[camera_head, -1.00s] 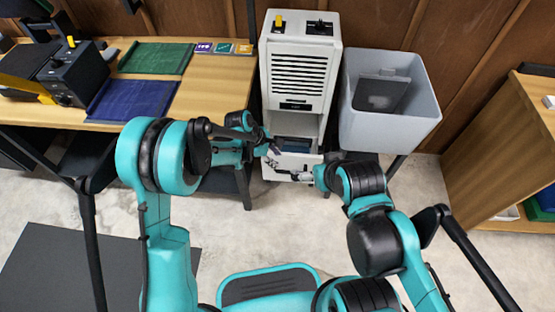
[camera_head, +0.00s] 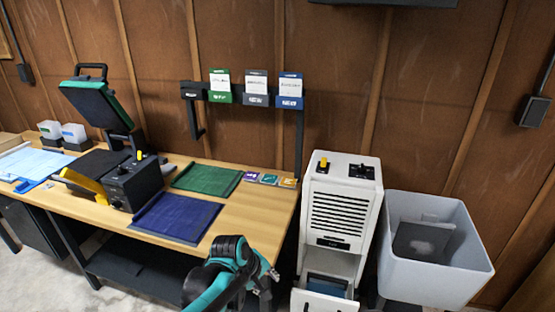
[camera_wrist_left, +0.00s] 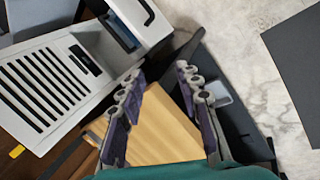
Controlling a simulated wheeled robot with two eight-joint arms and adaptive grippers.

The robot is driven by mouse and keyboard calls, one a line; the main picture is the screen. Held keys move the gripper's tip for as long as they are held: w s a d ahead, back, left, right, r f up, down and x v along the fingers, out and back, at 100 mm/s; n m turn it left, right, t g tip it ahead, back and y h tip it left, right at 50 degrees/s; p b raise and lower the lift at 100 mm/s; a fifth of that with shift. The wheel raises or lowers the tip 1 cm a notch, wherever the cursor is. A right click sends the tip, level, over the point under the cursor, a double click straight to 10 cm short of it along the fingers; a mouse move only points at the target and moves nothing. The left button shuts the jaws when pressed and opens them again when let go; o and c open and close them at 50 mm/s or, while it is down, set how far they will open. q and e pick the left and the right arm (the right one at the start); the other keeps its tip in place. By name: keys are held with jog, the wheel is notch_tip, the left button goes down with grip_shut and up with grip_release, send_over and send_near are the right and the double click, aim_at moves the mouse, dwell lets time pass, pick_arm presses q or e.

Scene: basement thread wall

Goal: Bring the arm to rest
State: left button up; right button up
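My left arm, teal and black, comes up at the bottom of the head view, in front of the wooden table's front edge. My left gripper (camera_head: 268,280) is small and partly cut off there, left of the white slatted machine. In the left wrist view the left gripper (camera_wrist_left: 158,82) has its two purple-padded fingers spread apart with nothing between them. The wooden table edge shows beyond the fingers. My right arm and gripper are out of view.
The white machine (camera_head: 339,218) has an open lower compartment with a blue item (camera_head: 327,286). A grey bin (camera_head: 462,270) stands right of it. The table (camera_head: 262,215) holds a green mat (camera_head: 207,179), a blue mat (camera_head: 176,217) and a black box (camera_head: 135,184).

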pick_arm(q)
jog(key=s+a+r+m+t+y, duration=0.1)
jog(key=s+a+r+m, duration=0.1)
jog(key=s+a+m, duration=0.2)
jog(key=s+a+r+m+t+y, duration=0.2)
jog(key=s+a+r+m, duration=0.1)
jog(key=s+a, duration=0.8)
jog(key=shift+r+m+t, duration=0.25)
jog(key=shift+m+t, duration=0.05)
jog(key=shift+m, duration=0.6)
jog(key=shift+s, duration=0.1)
